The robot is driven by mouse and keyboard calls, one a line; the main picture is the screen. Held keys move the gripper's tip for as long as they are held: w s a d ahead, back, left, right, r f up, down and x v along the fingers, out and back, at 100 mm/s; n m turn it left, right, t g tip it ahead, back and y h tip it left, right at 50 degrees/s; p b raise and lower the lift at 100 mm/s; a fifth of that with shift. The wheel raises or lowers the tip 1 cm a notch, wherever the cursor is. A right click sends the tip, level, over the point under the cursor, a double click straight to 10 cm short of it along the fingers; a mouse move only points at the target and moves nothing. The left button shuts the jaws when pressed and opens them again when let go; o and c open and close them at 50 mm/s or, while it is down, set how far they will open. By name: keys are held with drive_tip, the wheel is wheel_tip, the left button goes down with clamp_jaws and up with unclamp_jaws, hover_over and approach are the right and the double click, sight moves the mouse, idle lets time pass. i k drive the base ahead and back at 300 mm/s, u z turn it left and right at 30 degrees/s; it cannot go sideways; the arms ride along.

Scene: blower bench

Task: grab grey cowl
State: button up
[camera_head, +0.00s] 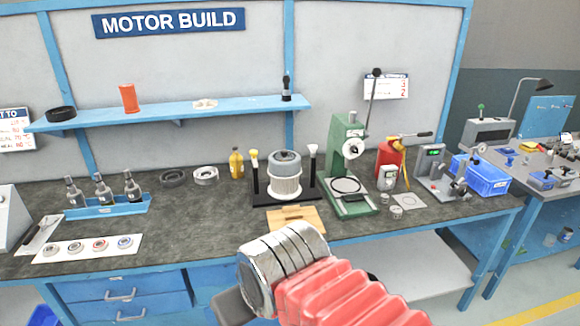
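A light grey ring-shaped part (205,176) lies on the dark bench top, left of the yellow bottle. A darker grey ring (174,178) lies just left of it. A grey round cap (286,157) sits on top of a white ribbed cylinder (285,182) in a black stand. I cannot tell for certain which of these is the grey cowl. My arm, with red bellows and a silver ribbed section, rises at the bottom centre in front of the bench. A dark grey piece at its end (232,306) may be my gripper; its fingertips are not clear.
A wooden block (296,220) lies before the stand. A green press (347,165) stands to its right. Bare bench lies between the mat and the stand.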

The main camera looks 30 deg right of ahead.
sight(288, 169)
drive_tip(key=u, duration=0.35)
drive_tip(key=i, duration=1)
drive_tip(key=z, duration=0.1)
